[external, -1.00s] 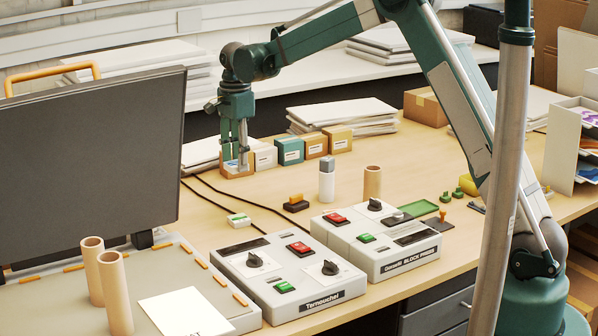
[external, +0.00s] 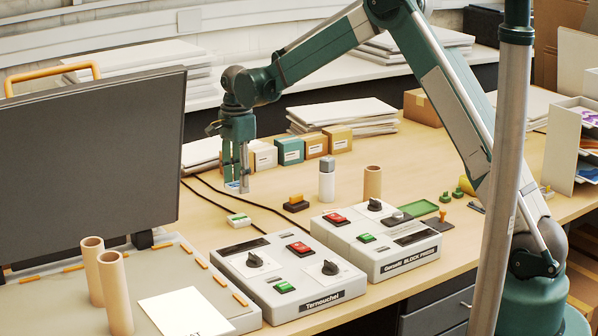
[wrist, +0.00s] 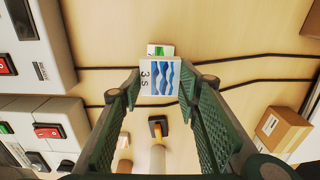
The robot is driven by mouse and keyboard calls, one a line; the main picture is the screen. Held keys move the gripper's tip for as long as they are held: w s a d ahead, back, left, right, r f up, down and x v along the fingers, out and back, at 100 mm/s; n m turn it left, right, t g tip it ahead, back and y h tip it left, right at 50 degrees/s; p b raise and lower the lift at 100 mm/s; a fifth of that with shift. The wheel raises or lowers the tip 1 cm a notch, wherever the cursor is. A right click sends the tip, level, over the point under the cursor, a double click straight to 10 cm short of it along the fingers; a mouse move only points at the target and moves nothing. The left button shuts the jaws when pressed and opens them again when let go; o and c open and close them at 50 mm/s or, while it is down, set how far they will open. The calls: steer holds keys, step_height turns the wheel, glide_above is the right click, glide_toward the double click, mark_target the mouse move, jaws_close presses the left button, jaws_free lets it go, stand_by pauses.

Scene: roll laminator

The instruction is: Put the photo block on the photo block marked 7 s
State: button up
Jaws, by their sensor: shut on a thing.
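My gripper (external: 237,186) is shut on a photo block (external: 236,187), held above the table left of centre. In the wrist view my gripper (wrist: 160,85) grips this block (wrist: 159,77) by its sides; its face has blue waves and the mark 3 s. A small white block with a green patch (external: 239,219) lies on the table nearer the external camera than my gripper. It also shows in the wrist view (wrist: 160,50), partly hidden by the held block; its mark is not clearly readable.
Several coloured boxes (external: 290,151) stand in a row behind my gripper. Black cables (external: 222,195) run across the table.

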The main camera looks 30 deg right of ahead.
glide_above(240, 218)
steer(key=shift+w+f, duration=0.1)
steer(key=shift+f, duration=2.15)
steer(key=shift+f, duration=0.1)
steer(key=shift+f, duration=1.8)
steer(key=shift+f, duration=0.2)
steer(key=o, duration=0.9)
steer(key=shift+r, duration=0.2)
step_height(240, 218, up, 12)
steer(key=shift+r, duration=0.1)
